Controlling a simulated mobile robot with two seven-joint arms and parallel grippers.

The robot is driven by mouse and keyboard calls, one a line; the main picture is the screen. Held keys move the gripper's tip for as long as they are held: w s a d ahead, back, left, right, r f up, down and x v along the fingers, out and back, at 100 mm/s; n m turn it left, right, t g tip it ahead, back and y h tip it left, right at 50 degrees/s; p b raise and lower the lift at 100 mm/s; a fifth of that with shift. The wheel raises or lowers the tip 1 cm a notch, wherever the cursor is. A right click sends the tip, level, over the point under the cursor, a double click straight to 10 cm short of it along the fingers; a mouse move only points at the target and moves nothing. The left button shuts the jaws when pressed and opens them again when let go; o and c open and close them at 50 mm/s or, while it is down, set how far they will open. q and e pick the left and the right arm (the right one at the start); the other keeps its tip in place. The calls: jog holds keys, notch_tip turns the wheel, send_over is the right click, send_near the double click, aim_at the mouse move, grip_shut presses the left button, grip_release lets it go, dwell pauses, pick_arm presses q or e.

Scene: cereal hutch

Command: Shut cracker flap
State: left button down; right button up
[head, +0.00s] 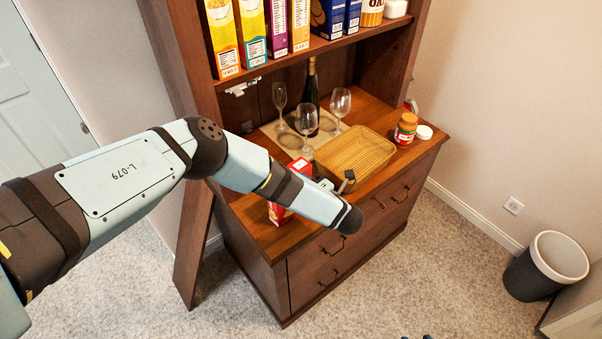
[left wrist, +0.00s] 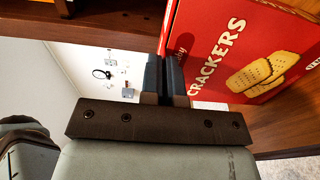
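The red cracker box (head: 278,214) stands near the left front of the hutch counter, mostly hidden behind my left arm. Its top end (head: 300,165) shows above the arm; I cannot make out how its flap sits. In the left wrist view the box's red face (left wrist: 235,50), with the word CRACKERS and pictured crackers, fills the upper right. My left gripper (left wrist: 167,62) has its two dark fingers together, beside the box's left edge; contact is unclear. Small dark tips at the bottom edge may be my right gripper (head: 417,337).
A wooden tray (head: 356,152) lies right of the box. Wine glasses (head: 306,119) and a dark bottle (head: 311,90) stand behind. Cereal boxes (head: 250,30) line the shelf above.

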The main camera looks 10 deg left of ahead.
pick_arm(q)
jog(key=shift+f, duration=0.15)
dwell(0.3)
jog(key=c, duration=1.3)
grip_release()
jog(key=shift+c, duration=0.2)
jog(key=p+v, duration=0.5)
jog(key=v, duration=0.9)
jog(key=shift+f, duration=0.15)
